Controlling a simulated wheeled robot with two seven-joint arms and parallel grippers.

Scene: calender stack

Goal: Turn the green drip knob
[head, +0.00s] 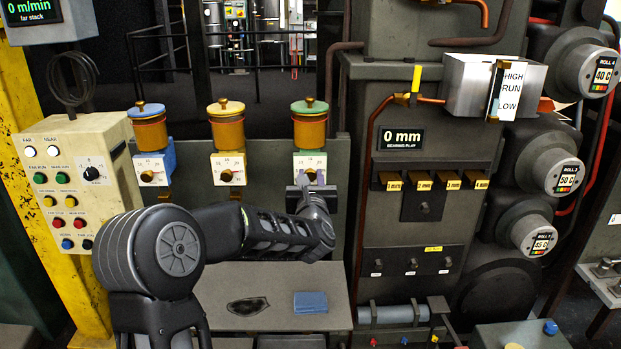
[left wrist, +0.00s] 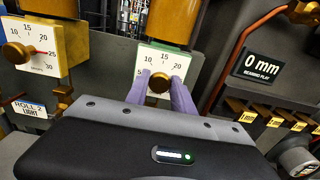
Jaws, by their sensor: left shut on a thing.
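The green-capped drip oiler (head: 309,125) is the rightmost of three on the back panel, with a white dial plate (head: 300,160) marked with numbers. Its brass knob (left wrist: 158,83) sits between the two purple-grey fingers of my left gripper (left wrist: 160,92) in the left wrist view. The fingers are shut on the knob from both sides. In the head view my left gripper (head: 312,180) covers the knob and the dial's lower part. The dial's pointer is hidden. My right gripper is not in view.
The yellow-capped oiler (head: 227,125) and its dial stand just left, then the blue-capped one (head: 149,127). A shelf (head: 270,290) below holds a blue block (head: 311,302) and a dark patch.

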